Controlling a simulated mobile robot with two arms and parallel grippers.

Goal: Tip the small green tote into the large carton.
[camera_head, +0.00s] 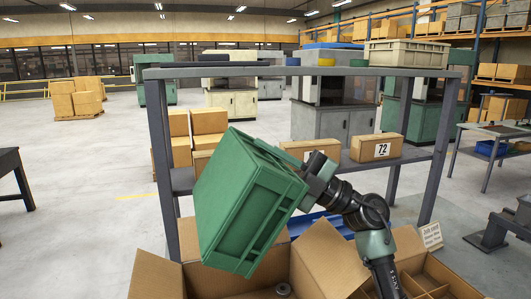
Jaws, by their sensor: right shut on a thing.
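The small green tote (238,205) is held up in the middle of the view, strongly tilted, with its ribbed side and base toward me. My right gripper (308,176) is shut on the tote at its right side, with the arm reaching up from the lower right. The large carton (328,262) stands open below the tote, flaps spread, its front cut off by the picture's bottom edge. A small round grey thing (283,289) shows inside it. The tote's opening and contents are hidden from me. My left gripper is out of view.
A divided carton (430,285) with a label stands right of the large carton. Behind is a grey shelf rack (300,71) carrying boxes, one marked 72 (376,148), and a beige bin (408,53) on top. A dark table (12,166) is at left; floor between is clear.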

